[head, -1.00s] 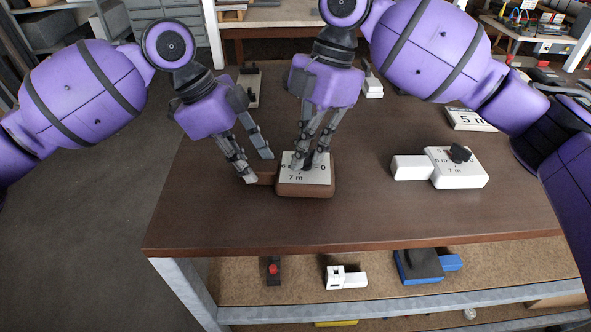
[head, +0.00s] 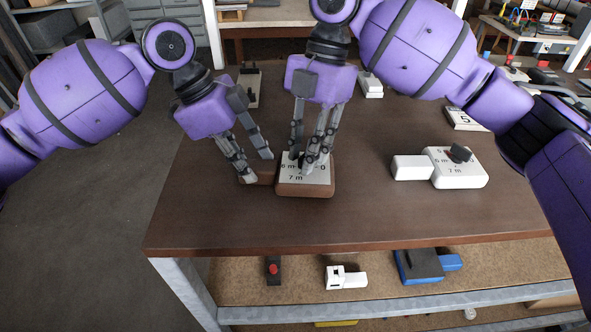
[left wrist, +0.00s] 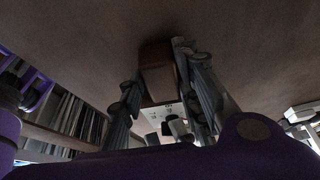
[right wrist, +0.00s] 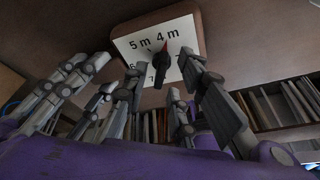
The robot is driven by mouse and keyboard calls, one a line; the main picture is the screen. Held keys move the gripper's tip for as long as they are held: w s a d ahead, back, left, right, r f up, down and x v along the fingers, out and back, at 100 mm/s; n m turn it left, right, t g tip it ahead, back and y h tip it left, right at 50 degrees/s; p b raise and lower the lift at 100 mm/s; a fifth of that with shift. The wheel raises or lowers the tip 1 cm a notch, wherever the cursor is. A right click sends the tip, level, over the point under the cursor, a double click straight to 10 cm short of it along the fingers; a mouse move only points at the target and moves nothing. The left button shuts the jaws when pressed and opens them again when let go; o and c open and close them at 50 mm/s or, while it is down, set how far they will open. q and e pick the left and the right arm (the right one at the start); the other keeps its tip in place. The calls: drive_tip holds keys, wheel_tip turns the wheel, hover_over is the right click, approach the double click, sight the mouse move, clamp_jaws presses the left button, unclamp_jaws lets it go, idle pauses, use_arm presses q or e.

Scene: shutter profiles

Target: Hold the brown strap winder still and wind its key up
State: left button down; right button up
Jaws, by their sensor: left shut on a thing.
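The brown strap winder (head: 306,191) lies flat on the dark brown table, with a white face marked in metres on top. My left gripper (head: 258,168) is shut on the brown block at its left side; the left wrist view shows this block (left wrist: 158,82) between the fingers. The dark key (right wrist: 160,70) stands on the face, and a red mark shows at its upper end, near "4 m". My right gripper (head: 303,163) is over the face, its fingers apart on both sides of the key, with gaps visible in the right wrist view. In the head view the fingers mostly hide the key.
A white winder (head: 459,172) with a dark key lies to the right on the table. More devices lie at the back, including a white one (head: 370,86). The shelf below holds a white device (head: 345,278) and a blue one (head: 428,266). The table front is clear.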

use_arm(q)
drive_tip(key=shift+f, duration=0.1)
use_arm(e)
drive_tip(key=shift+r, duration=2.95)
